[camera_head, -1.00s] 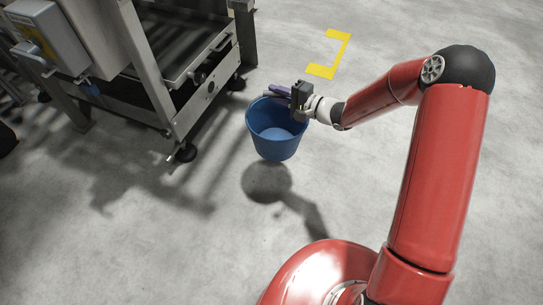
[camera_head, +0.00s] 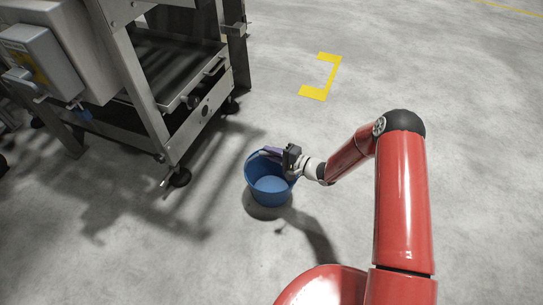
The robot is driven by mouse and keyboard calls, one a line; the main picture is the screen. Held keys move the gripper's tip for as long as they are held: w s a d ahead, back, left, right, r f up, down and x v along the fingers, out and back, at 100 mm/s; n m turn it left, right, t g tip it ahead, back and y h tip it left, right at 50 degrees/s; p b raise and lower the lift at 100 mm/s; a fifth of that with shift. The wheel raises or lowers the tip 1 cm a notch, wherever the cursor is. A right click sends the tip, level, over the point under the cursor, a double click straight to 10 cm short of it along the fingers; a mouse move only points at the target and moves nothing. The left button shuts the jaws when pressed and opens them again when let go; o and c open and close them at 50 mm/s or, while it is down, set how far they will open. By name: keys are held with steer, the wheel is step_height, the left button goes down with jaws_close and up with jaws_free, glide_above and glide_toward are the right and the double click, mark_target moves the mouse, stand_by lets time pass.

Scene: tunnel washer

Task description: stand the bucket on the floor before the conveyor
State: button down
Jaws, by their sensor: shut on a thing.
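The blue bucket (camera_head: 268,186) is upright in the middle of the view, its inside empty as far as I see. My gripper (camera_head: 285,155) is shut on the bucket at its far right rim, where a purple-grey strip, perhaps the handle, shows. The shadow lies close under and around the bucket's base, so it is at or just above the floor (camera_head: 215,250); I cannot tell whether it touches. The conveyor (camera_head: 165,120), a grey metal frame on legs, stands at the upper left, apart from the bucket.
A grey control box (camera_head: 38,58) is fixed to the conveyor's side. The conveyor's nearest foot (camera_head: 178,177) stands left of the bucket. A yellow corner marking (camera_head: 323,78) lies on the floor beyond my gripper. The floor around the bucket is clear.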

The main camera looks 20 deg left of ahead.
steer(key=shift+f, duration=0.55)
steer(key=shift+f, duration=0.2)
steer(key=c, duration=1.3)
jaws_free()
steer(key=shift+r, duration=0.2)
steer(key=v, duration=1.2)
